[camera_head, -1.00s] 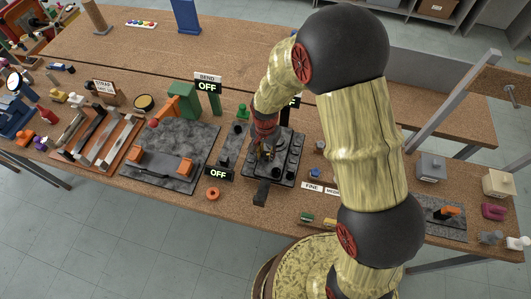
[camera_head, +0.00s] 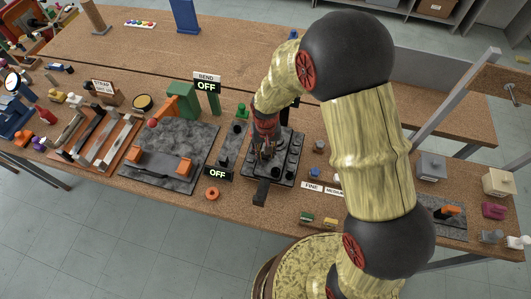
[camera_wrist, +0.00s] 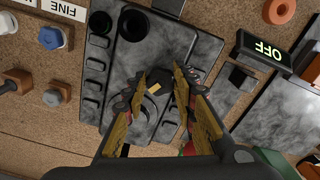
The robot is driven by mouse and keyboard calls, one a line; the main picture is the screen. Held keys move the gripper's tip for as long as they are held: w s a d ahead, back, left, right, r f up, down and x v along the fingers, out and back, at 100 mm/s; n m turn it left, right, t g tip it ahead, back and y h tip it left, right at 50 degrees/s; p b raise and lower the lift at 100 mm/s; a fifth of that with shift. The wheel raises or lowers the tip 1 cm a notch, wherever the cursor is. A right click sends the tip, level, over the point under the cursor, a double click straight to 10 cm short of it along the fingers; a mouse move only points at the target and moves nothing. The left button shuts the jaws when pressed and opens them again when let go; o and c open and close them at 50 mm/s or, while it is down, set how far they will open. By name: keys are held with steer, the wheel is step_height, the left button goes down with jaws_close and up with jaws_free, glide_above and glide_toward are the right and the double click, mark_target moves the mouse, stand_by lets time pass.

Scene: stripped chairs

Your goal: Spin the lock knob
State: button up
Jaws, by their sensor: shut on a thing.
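The lock knob (camera_wrist: 160,88), a small dark knob with a yellowish mark, sits on a dark mottled panel (camera_wrist: 205,48) in the wrist view. My gripper (camera_wrist: 166,80) comes from below, its two yellow-and-black fingers closed on the knob from both sides. The fingers partly cover it. In the head view my gripper (camera_head: 264,156) points down at the left part of the panel (camera_head: 284,180), and the knob is hidden behind the fingers.
Round black knobs (camera_wrist: 132,25) and a row of small black blocks (camera_wrist: 97,65) stand close by on the panel. An OFF display (camera_head: 218,174) and an orange ring (camera_head: 212,193) lie to its left. FINE and MEDIUM labels (camera_head: 312,187) are to the right.

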steer(key=shift+n, duration=1.1)
steer(key=o, duration=0.9)
steer(key=shift+c, duration=0.2)
steer(key=shift+r, duration=0.1)
step_height(320, 180, up, 12)
